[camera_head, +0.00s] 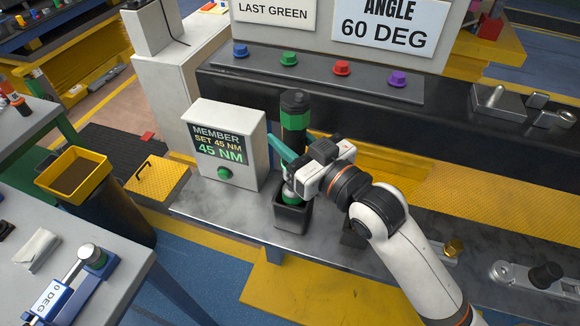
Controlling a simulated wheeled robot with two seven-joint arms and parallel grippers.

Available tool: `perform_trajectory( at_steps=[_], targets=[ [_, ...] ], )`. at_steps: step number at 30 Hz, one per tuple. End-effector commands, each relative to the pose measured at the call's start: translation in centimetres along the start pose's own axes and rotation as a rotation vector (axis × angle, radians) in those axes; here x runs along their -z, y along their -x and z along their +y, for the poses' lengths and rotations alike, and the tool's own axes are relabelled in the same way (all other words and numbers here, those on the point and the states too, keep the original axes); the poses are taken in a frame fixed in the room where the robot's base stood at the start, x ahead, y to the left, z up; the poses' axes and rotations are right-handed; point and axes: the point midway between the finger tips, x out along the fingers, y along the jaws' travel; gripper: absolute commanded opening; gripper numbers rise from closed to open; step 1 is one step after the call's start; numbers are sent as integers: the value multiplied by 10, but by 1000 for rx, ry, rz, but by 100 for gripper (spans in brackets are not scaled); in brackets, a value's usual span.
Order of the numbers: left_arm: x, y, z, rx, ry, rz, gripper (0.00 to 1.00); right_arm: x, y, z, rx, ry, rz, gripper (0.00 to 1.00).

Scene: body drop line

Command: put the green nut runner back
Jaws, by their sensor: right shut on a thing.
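The green nut runner (295,118) stands upright, with a black top and a green band, left of my right gripper. My right gripper (296,178) is shut on it around its middle and hides part of its body. Its lower green end shows in the mouth of a dark square holder (293,217) on the grey metal bench (232,207). How deep it sits and whether it touches the bottom cannot be seen. My left gripper is not in view.
A white display box (225,145) reading "45 NM" stands just left of the nut runner. Behind is a dark shelf with blue, green, red and purple knobs (397,79). A yellow bin (74,173) and a side table with a torque wrench (70,280) are at left.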

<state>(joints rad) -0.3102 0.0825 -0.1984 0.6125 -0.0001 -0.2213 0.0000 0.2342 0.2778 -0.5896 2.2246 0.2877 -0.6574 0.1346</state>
Motion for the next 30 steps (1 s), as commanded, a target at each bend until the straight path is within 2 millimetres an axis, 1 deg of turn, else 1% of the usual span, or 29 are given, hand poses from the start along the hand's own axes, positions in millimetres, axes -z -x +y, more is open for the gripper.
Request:
perform_trajectory(
  at_steps=[1, 4, 6, 9, 11, 18, 21, 30],
  targets=[
    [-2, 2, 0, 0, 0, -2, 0, 8, 0, 0, 1, 0, -1, 0],
    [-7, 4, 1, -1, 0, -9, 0, 24, 0, 0, 1, 1, -4, 0],
    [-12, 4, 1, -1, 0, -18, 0, 31, 0, 0, 1, 1, -6, 0],
    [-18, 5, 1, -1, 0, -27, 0, 36, 0, 0, 0, 2, -8, 0],
    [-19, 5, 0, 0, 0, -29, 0, 41, 0, 0, 0, 1, -7, 0],
    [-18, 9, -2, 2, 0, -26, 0, 71, 0, 0, 0, 1, -6, 0],
    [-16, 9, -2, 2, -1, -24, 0, 75, 0, 0, 0, 2, -10, 0],
    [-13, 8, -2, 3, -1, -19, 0, 76, 0, 0, 0, 2, -10, 0]
  ],
)
